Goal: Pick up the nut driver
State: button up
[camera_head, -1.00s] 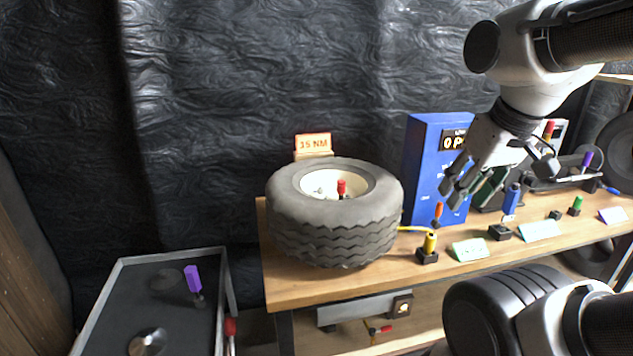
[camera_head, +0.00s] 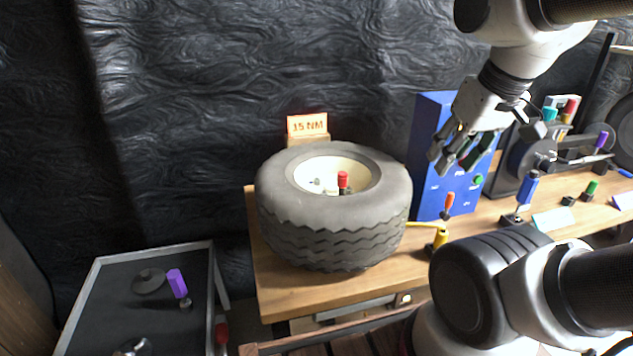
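Several coloured-handled tools stand on the wooden bench; I cannot tell for sure which one is the nut driver. A blue-handled tool (camera_head: 528,188) stands upright in a black block. A yellow-handled tool (camera_head: 440,238) stands left of it, partly hidden by my arm. A red-orange-handled tool (camera_head: 448,202) is near the blue box, and a green one (camera_head: 590,188) and a purple one (camera_head: 601,140) are further right. My gripper (camera_head: 455,160) appears open and empty, in front of the blue box and above the bench, apart from all the tools.
A big tyre (camera_head: 335,232) with a red-capped piece inside lies on the bench (camera_head: 285,300). Behind it is a "15 NM" sign (camera_head: 307,125). The blue box (camera_head: 425,190) stands at the right. A grey-rimmed tray (camera_head: 98,275) at lower left holds a purple-handled item (camera_head: 177,283).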

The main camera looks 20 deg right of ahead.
aim_at(174, 276)
jog(key=i+j+u, duration=0.1)
jog(key=j+u, duration=0.3)
jog(key=i+j+u, duration=0.15)
jog(key=j+u, duration=0.2)
